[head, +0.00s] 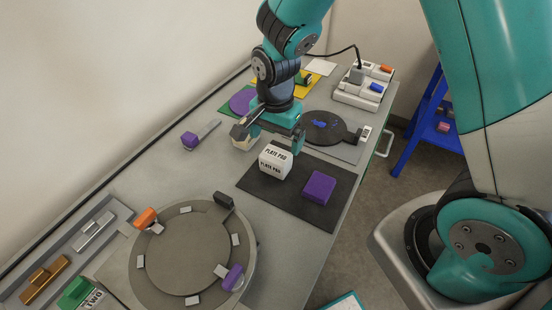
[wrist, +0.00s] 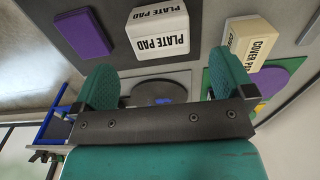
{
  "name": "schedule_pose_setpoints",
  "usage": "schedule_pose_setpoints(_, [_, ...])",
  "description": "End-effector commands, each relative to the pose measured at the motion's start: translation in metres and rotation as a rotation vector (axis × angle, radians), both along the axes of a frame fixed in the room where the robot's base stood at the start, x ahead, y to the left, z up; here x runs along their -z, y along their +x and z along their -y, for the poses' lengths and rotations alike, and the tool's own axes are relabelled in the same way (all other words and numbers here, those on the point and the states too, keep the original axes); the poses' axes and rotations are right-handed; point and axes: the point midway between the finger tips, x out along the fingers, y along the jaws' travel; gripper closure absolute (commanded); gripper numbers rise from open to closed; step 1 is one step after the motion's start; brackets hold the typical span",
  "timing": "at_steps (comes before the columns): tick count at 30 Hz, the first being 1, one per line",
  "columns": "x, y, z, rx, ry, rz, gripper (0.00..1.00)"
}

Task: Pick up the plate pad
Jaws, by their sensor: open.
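The plate pad (head: 275,160) is a white block with black "PLATE PAD" lettering, standing on a dark mat (head: 252,184). In the wrist view the plate pad (wrist: 158,30) lies beyond the fingertips, near the top of the picture. My gripper (head: 269,140) is open, just behind the plate pad in the head view. In the wrist view its two green fingers (wrist: 163,78) are wide apart with nothing held between them.
A purple block (head: 318,187) shares the mat to the right. A dark round plate (head: 324,127) lies behind right, and a large ring fixture (head: 250,262) with small blocks fills the front.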

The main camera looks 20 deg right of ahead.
Motion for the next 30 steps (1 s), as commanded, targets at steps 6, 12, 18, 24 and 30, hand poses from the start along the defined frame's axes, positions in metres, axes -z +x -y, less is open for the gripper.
schedule_pose_setpoints(6, [0.028,0.0,0.0,-0.001,0.0,-0.001,0.0])
schedule_pose_setpoints(12, [0.041,-0.001,0.0,-0.002,0.0,-0.002,0.0])
schedule_pose_setpoints(18, [0.07,-0.001,0.0,-0.002,0.0,-0.004,0.0])
schedule_pose_setpoints(24, [0.084,0.0,-0.001,-0.002,0.001,0.002,0.0])
schedule_pose_setpoints(30, [0.084,0.0,-0.001,-0.002,0.001,0.002,0.02])
